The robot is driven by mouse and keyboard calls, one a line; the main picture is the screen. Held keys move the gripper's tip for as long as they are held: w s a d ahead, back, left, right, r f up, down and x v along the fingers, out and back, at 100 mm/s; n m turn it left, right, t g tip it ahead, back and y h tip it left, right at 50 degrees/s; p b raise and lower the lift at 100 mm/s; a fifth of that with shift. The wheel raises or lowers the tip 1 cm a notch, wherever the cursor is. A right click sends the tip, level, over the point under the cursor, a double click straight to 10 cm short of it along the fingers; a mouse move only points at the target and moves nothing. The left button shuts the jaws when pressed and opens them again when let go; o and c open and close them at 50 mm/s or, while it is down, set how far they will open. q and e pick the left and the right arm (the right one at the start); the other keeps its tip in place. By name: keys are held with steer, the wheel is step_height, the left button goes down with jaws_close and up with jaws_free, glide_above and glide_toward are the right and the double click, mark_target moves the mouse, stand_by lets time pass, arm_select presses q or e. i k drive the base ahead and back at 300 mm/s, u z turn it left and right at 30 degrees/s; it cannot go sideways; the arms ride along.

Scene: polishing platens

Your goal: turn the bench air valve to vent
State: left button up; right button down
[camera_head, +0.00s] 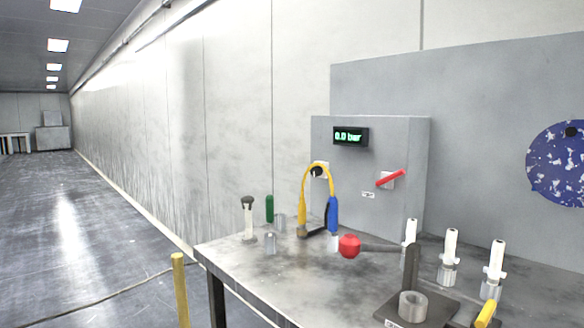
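The bench air valve shows as a red lever (390,178) on a small white plate, mounted on the grey box panel (345,190) at the back of the bench. The lever is tilted, its right end higher than its left. A small white label (368,195) sits below it, too small to read. A black display (351,136) above and left of the lever reads 0.0 bar in green. Neither of my grippers is in view, and nothing touches the lever.
On the bench (290,275) stand a yellow looped hose (318,166) with a blue part (333,215), a red-headed tool (349,246), several white-topped pieces (451,250) and a metal ring (412,306). A yellow post (179,290) stands left of the bench. The floor at left is open.

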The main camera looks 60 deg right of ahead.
mark_target(385, 180)
steer(key=u, duration=0.25)
steer(key=i, duration=1.35)
steer(key=z, duration=1.9)
